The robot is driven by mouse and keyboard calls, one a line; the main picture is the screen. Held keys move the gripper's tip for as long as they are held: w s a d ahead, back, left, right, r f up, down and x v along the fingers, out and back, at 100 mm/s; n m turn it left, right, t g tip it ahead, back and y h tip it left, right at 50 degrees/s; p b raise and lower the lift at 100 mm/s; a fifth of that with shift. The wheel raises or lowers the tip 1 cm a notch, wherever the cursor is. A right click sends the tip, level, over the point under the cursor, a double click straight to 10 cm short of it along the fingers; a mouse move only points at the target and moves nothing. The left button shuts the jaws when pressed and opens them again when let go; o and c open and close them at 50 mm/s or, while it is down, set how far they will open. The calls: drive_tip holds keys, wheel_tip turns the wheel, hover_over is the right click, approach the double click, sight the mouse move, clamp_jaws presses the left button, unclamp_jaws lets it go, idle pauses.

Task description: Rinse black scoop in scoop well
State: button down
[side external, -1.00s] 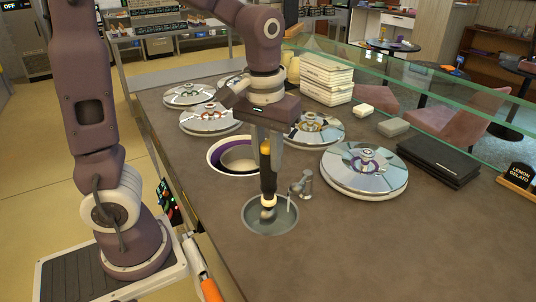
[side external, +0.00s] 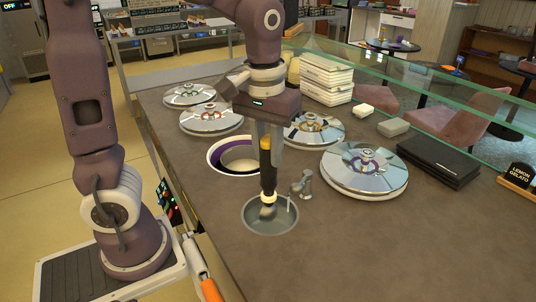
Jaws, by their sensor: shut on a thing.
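My gripper (side external: 266,150) is shut on the black scoop (side external: 267,178), which hangs upright with its handle between the fingers. The scoop has a yellow-orange band near the top and a pale collar above its metal head (side external: 268,211). The head is down inside the round scoop well (side external: 252,222), below the rim level as far as I can tell. A small metal tap (side external: 303,185) stands at the well's right rim. I cannot tell whether water is running or whether the head touches the well's floor.
An open well with a purple inner ring (side external: 216,150) lies behind and left of the scoop. Lidded wells (side external: 364,170) (side external: 210,117) stand around it. The front right counter is clear.

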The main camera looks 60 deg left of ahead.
wheel_tip(320, 180, up, 12)
drive_tip(key=shift+f, duration=0.1)
idle(0.5)
